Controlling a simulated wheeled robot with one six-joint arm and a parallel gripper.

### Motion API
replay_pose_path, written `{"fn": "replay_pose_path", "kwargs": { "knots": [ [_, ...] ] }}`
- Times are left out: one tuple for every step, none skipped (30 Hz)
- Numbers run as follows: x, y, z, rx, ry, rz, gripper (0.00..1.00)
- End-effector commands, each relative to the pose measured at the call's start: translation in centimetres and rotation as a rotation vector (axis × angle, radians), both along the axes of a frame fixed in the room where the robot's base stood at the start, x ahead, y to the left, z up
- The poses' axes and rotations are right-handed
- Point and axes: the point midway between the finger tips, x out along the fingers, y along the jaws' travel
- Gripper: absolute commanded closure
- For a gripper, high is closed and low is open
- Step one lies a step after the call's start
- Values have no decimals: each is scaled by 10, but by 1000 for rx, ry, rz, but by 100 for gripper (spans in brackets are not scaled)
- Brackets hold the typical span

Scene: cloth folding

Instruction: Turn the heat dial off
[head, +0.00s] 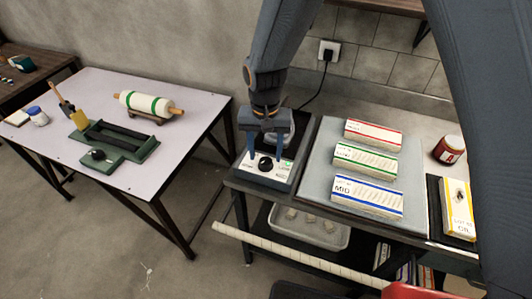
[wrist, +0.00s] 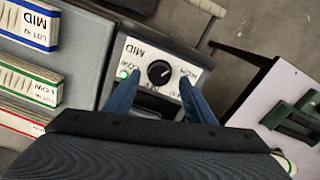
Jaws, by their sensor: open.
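The heat dial (head: 265,163) is a round black knob on the white face of a dark grey control box (head: 281,184). In the wrist view the dial (wrist: 160,73) has a pale mark, but I cannot tell surely which setting it points at. MID and LOW are readable around it; other lettering is partly hidden. A green light (wrist: 122,74) glows beside LOW. My gripper (head: 267,160) points down over the panel, open, with its blue fingers either side of the dial. In the wrist view, gaps show between the dial and my gripper (wrist: 158,84). I cannot tell whether the fingertips touch the panel.
A grey plate (head: 314,164) right of the box bears red-, green- and blue-striped blocks. A red jar (head: 449,149) and a yellow-striped block (head: 459,207) stand farther right. A separate pale table (head: 193,98) at left holds a roller and a green frame. Floor lies between.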

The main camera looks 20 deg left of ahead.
Motion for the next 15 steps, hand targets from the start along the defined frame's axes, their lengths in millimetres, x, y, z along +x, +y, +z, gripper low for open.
{"fn": "replay_pose_path", "kwargs": {
  "knots": [
    [0,0,-5,-1,1,-1,50],
    [0,-1,-8,-1,1,-1,50],
    [0,-1,-12,-1,2,-2,50],
    [0,-1,-14,-1,2,-2,50],
    [1,-1,-16,0,1,-2,50],
    [1,-1,-18,0,0,-2,50],
    [1,-1,-19,0,-1,-2,50],
    [1,-1,-20,0,-1,-3,50],
    [1,-1,-22,0,-1,-3,50],
    [1,-1,-22,0,-1,-3,50],
    [1,-1,-22,0,-1,-3,50],
    [1,-1,-23,1,-1,-3,50],
    [2,-1,-23,1,-1,-3,50],
    [2,-1,-23,1,-1,-3,50],
    [2,-1,-23,1,-1,-3,50]
  ]
}}
